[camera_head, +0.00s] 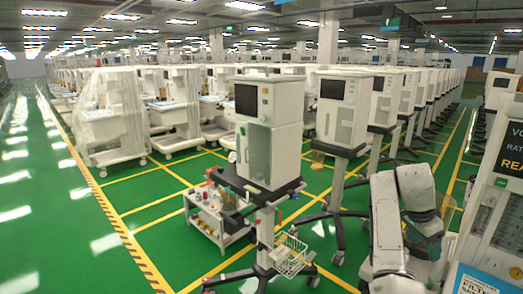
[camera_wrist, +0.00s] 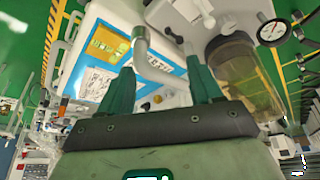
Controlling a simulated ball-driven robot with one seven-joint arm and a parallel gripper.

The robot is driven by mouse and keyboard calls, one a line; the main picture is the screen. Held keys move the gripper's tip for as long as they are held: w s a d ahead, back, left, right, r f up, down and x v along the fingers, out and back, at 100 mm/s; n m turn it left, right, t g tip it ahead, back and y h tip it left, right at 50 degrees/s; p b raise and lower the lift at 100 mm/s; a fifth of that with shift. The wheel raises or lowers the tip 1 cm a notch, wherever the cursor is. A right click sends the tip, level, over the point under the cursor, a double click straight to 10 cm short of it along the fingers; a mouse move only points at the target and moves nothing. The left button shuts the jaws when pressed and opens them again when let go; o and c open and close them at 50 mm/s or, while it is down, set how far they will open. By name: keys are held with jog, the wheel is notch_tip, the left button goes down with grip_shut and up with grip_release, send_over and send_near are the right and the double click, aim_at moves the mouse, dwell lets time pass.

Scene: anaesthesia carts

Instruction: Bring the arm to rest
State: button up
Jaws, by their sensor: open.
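My gripper (camera_wrist: 158,72) shows in the wrist view with two green fingers spread apart. Nothing is clamped between them. A bent metal tube (camera_wrist: 150,60) on a white machine (camera_wrist: 100,20) shows behind the gap between the fingers; whether it touches them I cannot tell. My arm (camera_head: 405,215) is folded at the lower right of the head view, close to the cart at the right edge. My gripper cannot be made out in the head view.
A cart with a lit display (camera_head: 508,150) stands at the right edge. A clear canister (camera_wrist: 245,75) and a round gauge (camera_wrist: 272,30) sit right of my fingers. A machine on a wheeled stand (camera_head: 268,130) is ahead, with a small white trolley (camera_head: 205,225). Green floor (camera_head: 60,210) is free at left.

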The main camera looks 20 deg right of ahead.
jog(key=s+a+f+n+b, duration=0.25)
jog(key=a+f+n, duration=0.35)
jog(key=f, duration=0.6)
jog(key=s+a+f+n+t+y+b, duration=0.1)
jog(key=s+a+f+n, duration=0.3)
jog(key=s+a+f, duration=0.3)
jog(key=s+a+f+n+t+y+b, duration=0.1)
jog(key=s+a+f+n, duration=0.4)
jog(key=a, duration=0.7)
notch_tip(320, 180, down, 3)
jog(key=shift+s+a+f+n+b, duration=0.15)
jog(key=shift+s+a+n+b, duration=0.2)
jog(key=shift+s+b, duration=0.65)
jog(key=s+a+n, duration=0.1)
jog(key=s+a, duration=0.2)
jog(key=s+a+f+n+y, duration=0.1)
jog(key=s+a+n, duration=0.1)
jog(key=s, duration=0.1)
jog(key=s+a+n+y+b, duration=0.1)
jog(key=s+a+n, duration=0.1)
jog(key=s+a, duration=0.1)
jog(key=shift+s+a+f, duration=0.1)
jog(key=shift+a+f, duration=0.1)
jog(key=shift+a, duration=0.15)
